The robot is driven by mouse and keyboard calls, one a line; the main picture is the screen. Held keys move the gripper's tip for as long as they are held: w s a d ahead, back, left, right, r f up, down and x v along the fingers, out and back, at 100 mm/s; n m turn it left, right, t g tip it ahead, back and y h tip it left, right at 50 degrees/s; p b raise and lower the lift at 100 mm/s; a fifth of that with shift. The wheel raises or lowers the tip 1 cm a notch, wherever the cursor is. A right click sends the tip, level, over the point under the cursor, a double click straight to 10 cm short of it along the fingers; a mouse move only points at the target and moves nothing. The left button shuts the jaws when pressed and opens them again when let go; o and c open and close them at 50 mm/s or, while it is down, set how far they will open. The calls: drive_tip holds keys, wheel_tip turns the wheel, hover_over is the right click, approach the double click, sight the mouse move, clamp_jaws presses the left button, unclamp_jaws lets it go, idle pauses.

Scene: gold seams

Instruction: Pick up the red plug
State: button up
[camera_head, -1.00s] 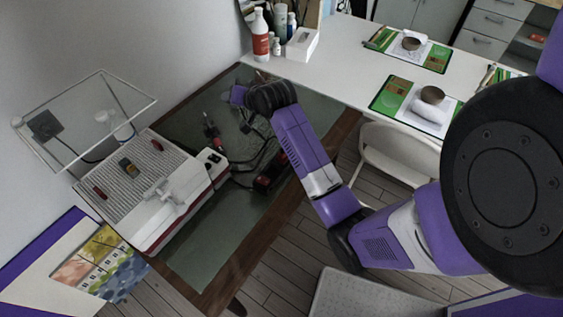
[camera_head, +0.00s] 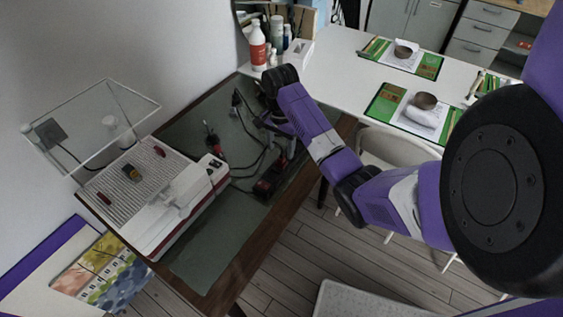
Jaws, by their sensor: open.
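Small red items show in several places, and I cannot tell for sure which is the red plug. A red-and-black piece (camera_head: 213,141) stands on the green mat (camera_head: 205,262), right of the white machine. A larger red-and-black tool (camera_head: 263,187) lies farther right on the mat, with a dark cable near it. Two small red pieces, one far (camera_head: 160,151) and one near (camera_head: 104,198), lie on the machine's ribbed top. My gripper (camera_head: 272,124) is above the far right part of the mat, open, apart from these red items. Its fingertips are small and dark.
The white machine (camera_head: 160,205) with a raised clear cover (camera_head: 95,128) fills the table's left side. A red-and-white bottle (camera_head: 257,46) and a white box (camera_head: 298,52) stand behind. The mat's near part is clear. A white chair (camera_head: 395,148) stands right.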

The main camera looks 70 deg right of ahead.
sight(281, 157)
drive_tip(key=shift+s+a+f+p, duration=0.1)
drive_tip(key=shift+f+p, duration=0.05)
drive_tip(key=shift+f, duration=1.05)
drive_tip(key=shift+s+f+p, duration=0.1)
drive_tip(key=shift+f+p, duration=0.05)
drive_tip(key=shift+f, duration=1)
clamp_jaws()
